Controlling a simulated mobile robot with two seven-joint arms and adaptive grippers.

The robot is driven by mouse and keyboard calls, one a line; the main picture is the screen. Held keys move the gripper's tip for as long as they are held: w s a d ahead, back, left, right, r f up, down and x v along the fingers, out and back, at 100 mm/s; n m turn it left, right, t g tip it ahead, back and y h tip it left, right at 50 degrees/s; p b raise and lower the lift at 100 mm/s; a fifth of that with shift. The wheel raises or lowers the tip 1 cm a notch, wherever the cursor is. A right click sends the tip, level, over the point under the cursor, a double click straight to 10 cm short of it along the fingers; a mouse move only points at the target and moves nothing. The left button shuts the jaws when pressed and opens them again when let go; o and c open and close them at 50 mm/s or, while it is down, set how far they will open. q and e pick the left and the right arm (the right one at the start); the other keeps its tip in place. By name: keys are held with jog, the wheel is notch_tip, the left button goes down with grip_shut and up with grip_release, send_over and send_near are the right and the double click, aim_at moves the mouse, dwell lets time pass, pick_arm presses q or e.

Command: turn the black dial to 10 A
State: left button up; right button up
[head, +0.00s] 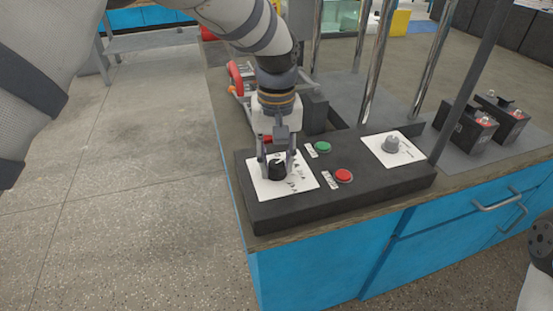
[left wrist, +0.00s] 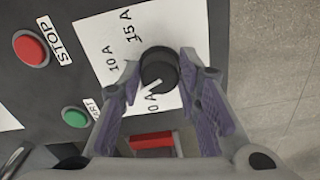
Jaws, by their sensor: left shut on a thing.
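The black dial (head: 278,170) sits on a white label plate (head: 298,189) at the left end of the dark control panel. My left gripper (head: 277,163) reaches down from above, its two fingers shut on opposite sides of the dial. In the left wrist view the dial (left wrist: 158,66) is between the fingertips of the gripper (left wrist: 159,72). The plate there shows printed "10 A" and "15 A", and a marking ending in "0 A", partly hidden. A white pointer mark on the dial's lower side faces that partly hidden marking.
The panel (head: 395,184) also carries a green button (head: 323,147), a red button (head: 344,175) and a grey knob (head: 391,144). Upright metal posts (head: 377,62) stand behind it. Batteries (head: 473,131) stand at the right. A red-handled device (head: 237,77) is behind my left gripper.

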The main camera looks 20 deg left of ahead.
jog(key=shift+w+r, duration=0.1)
pick_arm(q)
jog(key=m+p, duration=0.1)
jog(key=m, duration=0.2)
jog(key=shift+r+m, duration=0.1)
jog(key=shift+m, duration=0.2)
jog(key=m, duration=0.4)
jog(key=shift+a+m+p, duration=0.1)
jog(key=shift+m+p, duration=0.2)
jog(key=shift+m, duration=0.1)
pick_arm(e)
jog(key=shift+w+r+t, duration=0.3)
jog(key=shift+w+r, duration=0.55)
pick_arm(q)
jog(key=shift+f, duration=0.2)
jog(key=o, duration=1.1)
jog(key=shift+o, duration=0.2)
